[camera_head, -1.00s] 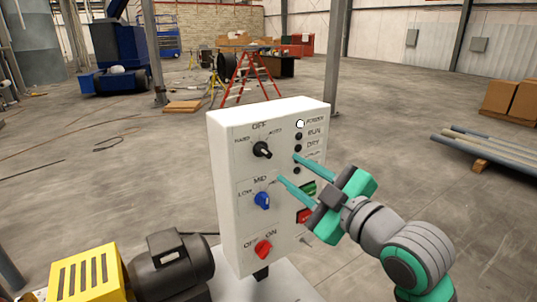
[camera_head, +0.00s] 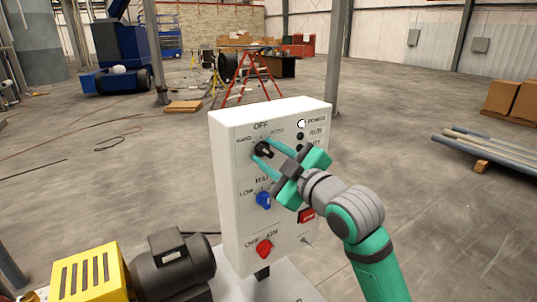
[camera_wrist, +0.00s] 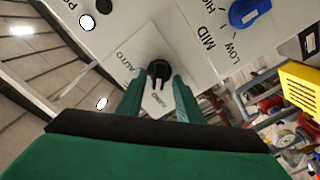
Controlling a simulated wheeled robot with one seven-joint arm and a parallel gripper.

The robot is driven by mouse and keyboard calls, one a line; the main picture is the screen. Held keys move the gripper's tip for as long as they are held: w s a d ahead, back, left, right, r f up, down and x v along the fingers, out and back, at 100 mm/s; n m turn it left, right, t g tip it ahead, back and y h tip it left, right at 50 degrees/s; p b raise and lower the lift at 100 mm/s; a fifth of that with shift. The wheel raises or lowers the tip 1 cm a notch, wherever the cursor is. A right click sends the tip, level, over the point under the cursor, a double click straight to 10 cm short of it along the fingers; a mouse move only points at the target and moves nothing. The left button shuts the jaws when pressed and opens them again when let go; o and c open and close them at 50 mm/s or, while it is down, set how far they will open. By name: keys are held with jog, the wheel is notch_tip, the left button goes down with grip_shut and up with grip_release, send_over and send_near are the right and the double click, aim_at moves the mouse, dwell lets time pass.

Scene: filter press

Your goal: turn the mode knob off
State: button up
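The mode knob (camera_head: 264,149) is black and sits at the top left of the white control panel (camera_head: 230,190), under the word OFF, with HAND at its left and AUTO at its right. Which label it points to is too small to tell. My gripper (camera_head: 266,147) is at the knob, with its teal fingers apart on either side of it. In the wrist view the knob (camera_wrist: 158,70) shows between the open fingertips (camera_wrist: 159,78), with small gaps visible beside it. Whether a finger touches it, I cannot tell.
A blue knob (camera_head: 263,199) and a red knob (camera_head: 264,249) sit below on the same panel. A lit white lamp (camera_head: 301,124) and dark lamps are at its right, above a red button (camera_head: 306,216). A yellow-and-black motor (camera_head: 172,262) stands at lower left.

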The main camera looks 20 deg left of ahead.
jog(key=shift+d, duration=0.1)
grip_shut()
jog(key=shift+m, duration=0.3)
jog(key=m, duration=0.2)
jog(key=shift+m, duration=0.4)
jog(key=m, duration=0.5)
jog(key=shift+w+d+r, duration=0.1)
jog(key=shift+w, duration=0.15)
jog(key=shift+m, duration=0.3)
